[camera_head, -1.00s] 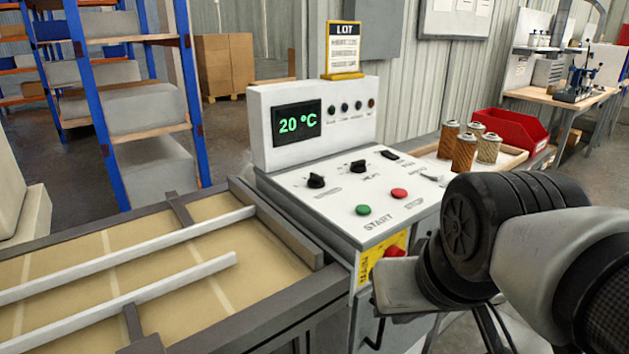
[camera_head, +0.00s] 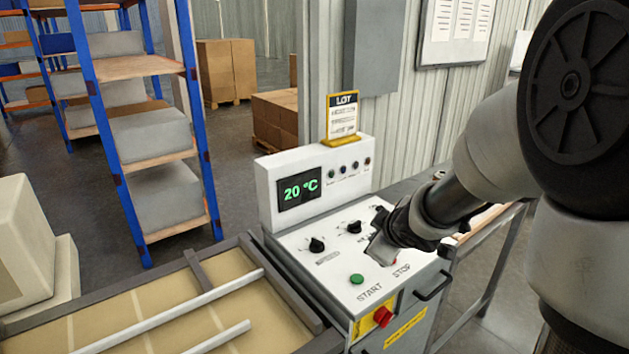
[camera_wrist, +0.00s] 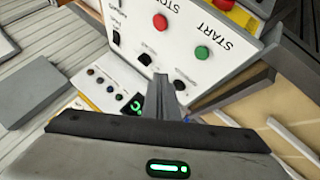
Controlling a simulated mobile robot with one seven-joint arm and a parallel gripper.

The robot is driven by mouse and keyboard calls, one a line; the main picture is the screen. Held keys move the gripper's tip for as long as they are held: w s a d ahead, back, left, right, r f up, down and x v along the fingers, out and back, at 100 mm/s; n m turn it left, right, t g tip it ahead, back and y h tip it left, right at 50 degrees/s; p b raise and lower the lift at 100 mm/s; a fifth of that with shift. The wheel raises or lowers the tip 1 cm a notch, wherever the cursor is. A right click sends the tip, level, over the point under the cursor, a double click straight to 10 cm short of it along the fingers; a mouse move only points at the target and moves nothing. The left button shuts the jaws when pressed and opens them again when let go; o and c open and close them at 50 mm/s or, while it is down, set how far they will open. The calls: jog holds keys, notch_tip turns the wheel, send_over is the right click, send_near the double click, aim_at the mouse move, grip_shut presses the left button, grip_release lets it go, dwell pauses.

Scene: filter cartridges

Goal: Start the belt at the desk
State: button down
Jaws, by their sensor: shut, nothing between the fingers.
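The control desk (camera_head: 325,277) has a white sloped panel. Its green START button (camera_head: 357,279) is in plain sight in the head view, and also shows in the wrist view (camera_wrist: 201,53). A display (camera_head: 299,190) reads 20 °C. My gripper (camera_head: 380,252) is shut and empty, over the panel's right part, to the right of and beyond START. Its closed fingers (camera_wrist: 162,88) also show in the wrist view. The tan belt (camera_head: 168,308) lies left of the desk.
Black knobs (camera_head: 317,244) sit on the panel left of my gripper. A red knob (camera_head: 383,316) on a yellow plate is on the desk's front. A LOT sign (camera_head: 342,117) stands on top. White rails (camera_head: 180,305) cross the belt. Blue shelving (camera_head: 150,130) stands behind.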

aim_at(360, 281)
jog(key=a, duration=0.1)
jog(key=a+n+y+p, duration=0.1)
jog(key=w+a+f+y, duration=0.1)
jog(key=shift+n, duration=0.4)
jog(key=shift+d+f, duration=0.1)
notch_tip(360, 281, down, 8)
jog(key=b, duration=0.8)
jog(key=shift+f, duration=0.2)
dwell(1.3)
jog(key=shift+f+b, duration=0.45)
jog(key=shift+b, duration=0.1)
